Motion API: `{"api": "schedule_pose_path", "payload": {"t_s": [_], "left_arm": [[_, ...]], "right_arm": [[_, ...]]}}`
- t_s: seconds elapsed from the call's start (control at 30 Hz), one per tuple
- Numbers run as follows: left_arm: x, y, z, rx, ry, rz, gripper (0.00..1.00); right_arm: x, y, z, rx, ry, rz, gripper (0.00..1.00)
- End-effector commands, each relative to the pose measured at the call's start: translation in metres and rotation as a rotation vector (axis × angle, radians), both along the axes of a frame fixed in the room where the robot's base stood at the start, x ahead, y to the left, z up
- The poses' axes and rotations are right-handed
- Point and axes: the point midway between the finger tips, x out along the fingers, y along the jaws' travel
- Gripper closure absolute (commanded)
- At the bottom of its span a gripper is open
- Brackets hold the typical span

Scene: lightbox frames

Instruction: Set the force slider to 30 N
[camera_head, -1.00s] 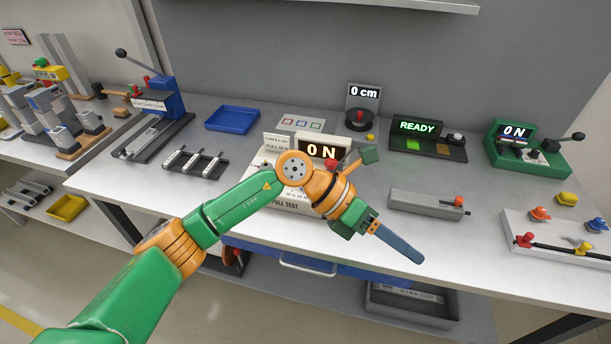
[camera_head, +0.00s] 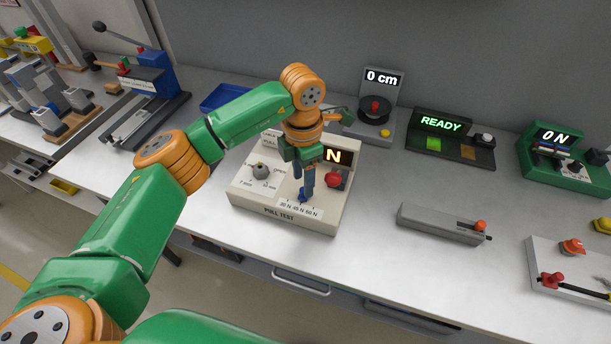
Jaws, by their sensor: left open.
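The white pull test box (camera_head: 250,190) sits on the bench in the middle of the view. Its front edge reads PULL TEST, and a scale (camera_head: 298,210) marked 30 N, 45 N and 60 N runs along its near side. A small blue piece (camera_head: 302,195), which looks like the slider knob, is just behind the scale. My left gripper (camera_head: 304,190) points down over it, open, its fingertips close to the knob; I cannot tell whether they touch. The lit display (camera_head: 338,156) shows N, its number hidden behind my gripper.
A grey knob (camera_head: 260,172) and a red button (camera_head: 333,179) flank my gripper on the box. A grey block with an orange knob (camera_head: 440,222) lies to the right. The READY panel (camera_head: 440,122) and 0 cm dial (camera_head: 380,78) stand behind. Bare bench lies between.

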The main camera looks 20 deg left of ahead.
Motion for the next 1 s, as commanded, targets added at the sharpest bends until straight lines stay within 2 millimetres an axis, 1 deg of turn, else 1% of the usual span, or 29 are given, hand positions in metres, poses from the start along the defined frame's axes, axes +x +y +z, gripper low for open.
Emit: {"api": "schedule_pose_path", "payload": {"t_s": [0.03,0.1,0.2,0.43,0.47,0.5,0.57,0.6,0.63,1.0], "left_arm": [[-0.001,0.0,-0.006,0.002,0.004,0.0,0.48],[-0.001,0.0,-0.018,0.001,0.004,0.001,0.48],[0.0,0.0,-0.028,0.0,0.001,0.001,0.48],[0.0,0.0,-0.032,-0.001,-0.001,0.0,0.48],[0.0,0.0,-0.032,-0.001,-0.001,0.0,0.54],[0.0,0.0,-0.032,-0.001,-0.001,0.0,0.64],[0.0,0.0,-0.031,-0.001,-0.001,0.0,0.81],[0.0,0.0,-0.031,-0.001,-0.001,0.0,0.91],[0.0,0.0,-0.031,-0.001,-0.001,0.0,1.0],[0.0,0.0,-0.031,-0.001,0.0,0.0,1.0]], "right_arm": [[-0.002,0.0,0.007,0.0,0.004,0.0,0.5],[-0.004,0.0,0.009,-0.001,0.007,0.0,0.5],[-0.004,0.0,0.011,-0.001,0.007,0.0,0.5],[-0.001,0.0,0.01,0.0,0.003,0.0,0.5],[-0.001,0.0,0.01,0.0,0.003,0.0,0.5],[-0.001,0.0,0.01,0.0,0.003,0.0,0.5],[-0.001,0.0,0.01,0.001,0.002,0.0,0.5],[-0.001,0.0,0.01,0.001,0.002,0.0,0.5],[-0.001,0.0,0.01,0.001,0.002,0.0,0.5],[0.0,0.0,0.01,0.0,0.001,0.0,0.5]]}}
